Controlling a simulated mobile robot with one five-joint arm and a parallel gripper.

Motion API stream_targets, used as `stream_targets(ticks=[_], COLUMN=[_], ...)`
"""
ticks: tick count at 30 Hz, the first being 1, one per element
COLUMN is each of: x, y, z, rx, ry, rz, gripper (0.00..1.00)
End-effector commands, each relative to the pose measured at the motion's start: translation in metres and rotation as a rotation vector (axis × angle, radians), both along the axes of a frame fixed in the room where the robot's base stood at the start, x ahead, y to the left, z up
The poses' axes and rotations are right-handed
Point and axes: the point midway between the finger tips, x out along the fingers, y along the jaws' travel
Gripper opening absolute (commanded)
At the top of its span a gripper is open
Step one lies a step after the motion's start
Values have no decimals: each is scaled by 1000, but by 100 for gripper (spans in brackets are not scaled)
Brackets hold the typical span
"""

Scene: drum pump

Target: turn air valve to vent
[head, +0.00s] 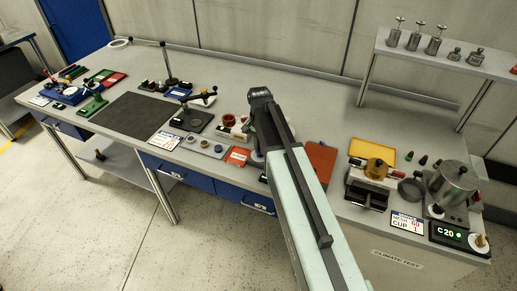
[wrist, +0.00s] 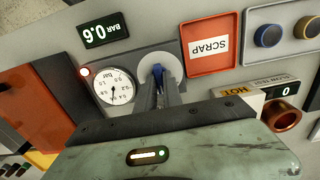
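In the wrist view, which is upside down, the air valve is a blue handle (wrist: 158,69) on a white round plate, set in a grey panel (wrist: 128,62). My gripper (wrist: 160,78) reaches to the handle, its two dark fingers close together at the blue part. The fingers cover much of the handle, so its exact angle and whether they clamp it are unclear. A round pressure gauge (wrist: 115,87) sits left of the valve. A lit red lamp (wrist: 85,72) and a dark BAR readout (wrist: 102,30) are near it. In the head view my arm hides most of the valve.
A red SCRAP tray (wrist: 212,44) lies beside the valve panel. A copper-coloured cup (wrist: 286,114) by a HOT label and two knobs are to the right. In the head view, a metal pot (head: 453,184) and yellow tray (head: 372,151) stand right of my arm; a dark mat (head: 132,116) lies left.

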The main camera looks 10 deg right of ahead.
Motion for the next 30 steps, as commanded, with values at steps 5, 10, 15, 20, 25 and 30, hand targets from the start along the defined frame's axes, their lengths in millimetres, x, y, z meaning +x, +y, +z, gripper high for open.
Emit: stream_targets(ticks=[5, 10, 15, 20, 25, 30], x=[1, 1, 2, 2, 2, 3], y=[2, 1, 0, 0, 0, 0], z=[0, 0, 0, 0, 0, 0], rx=[20, 20, 19, 19, 18, 17], ry=[-3, -4, -3, -4, -4, -4], rz=[24, 88, 205, 343, 488, 613], gripper=[0, 0, 0, 0, 0, 0])
